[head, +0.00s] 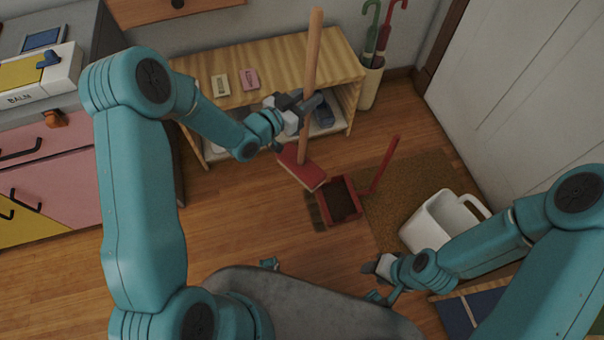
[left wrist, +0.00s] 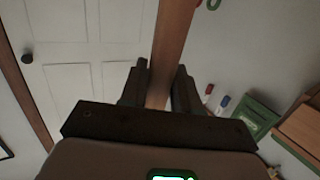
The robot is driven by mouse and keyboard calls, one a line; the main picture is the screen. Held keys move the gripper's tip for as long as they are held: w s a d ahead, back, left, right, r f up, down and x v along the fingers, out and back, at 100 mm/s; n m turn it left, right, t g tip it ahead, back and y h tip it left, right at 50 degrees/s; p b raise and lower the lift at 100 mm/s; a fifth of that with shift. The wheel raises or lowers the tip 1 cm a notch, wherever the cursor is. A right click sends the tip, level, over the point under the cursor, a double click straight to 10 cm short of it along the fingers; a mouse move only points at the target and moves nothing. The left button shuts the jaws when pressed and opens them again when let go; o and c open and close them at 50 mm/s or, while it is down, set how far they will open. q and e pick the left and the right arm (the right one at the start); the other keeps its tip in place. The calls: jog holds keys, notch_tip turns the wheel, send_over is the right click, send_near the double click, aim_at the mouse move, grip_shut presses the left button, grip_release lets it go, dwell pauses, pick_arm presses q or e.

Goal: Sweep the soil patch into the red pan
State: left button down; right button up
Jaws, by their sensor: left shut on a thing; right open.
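My left gripper (head: 297,104) is shut on the wooden handle of a broom (head: 312,55), which stands nearly upright. The handle (left wrist: 172,45) also shows between the fingers in the left wrist view. The broom's red head (head: 301,168) is low by the floor, just up-left of the red pan (head: 357,219). The red pan lies on the floor with its long handle pointing up-right, and its inside looks dark brown. A dark soil patch (head: 314,211) lies on the floor along the pan's left side. My right gripper (head: 374,280) is open and empty, below the pan and apart from it.
A wooden bench (head: 335,62) with small cards on top stands behind the broom. An umbrella stand (head: 370,84) is at its right. A brown mat (head: 420,185) and a white container (head: 425,226) lie right of the pan. Floor at left is clear.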

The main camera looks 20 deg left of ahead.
aim_at(302, 166)
pick_arm(q)
jog(key=f+m+h+b, duration=0.1)
jog(key=f+b, duration=0.1)
jog(key=f, duration=0.3)
jog(key=f+m+g+h+b, duration=0.1)
jog(key=f+b, duration=0.1)
jog(key=f, duration=0.3)
jog(key=f+h+b, duration=0.1)
jog(key=f+b, duration=0.1)
jog(key=f, duration=0.3)
jog(key=shift+s+f+m+g+h, duration=0.15)
jog(key=shift+s+m+g+h, duration=0.05)
jog(key=shift+m+g+h, duration=0.2)
jog(key=s+f+m+g+h+b, duration=0.1)
jog(key=f, duration=0.3)
jog(key=s+f+g+h+b, duration=0.1)
jog(key=f+b, duration=0.1)
jog(key=f, duration=0.1)
jog(key=f+m+h+b, duration=0.1)
jog(key=f+b, duration=0.1)
jog(key=f, duration=0.2)
jog(key=shift+s+a+f+m+g, duration=0.15)
jog(key=shift+s+f+m+g, duration=0.15)
jog(key=shift+s+f+g, duration=0.1)
jog(key=shift+s+f, duration=0.15)
pick_arm(e)
notch_tip(302, 166, down, 13)
jog(key=shift+f, duration=0.1)
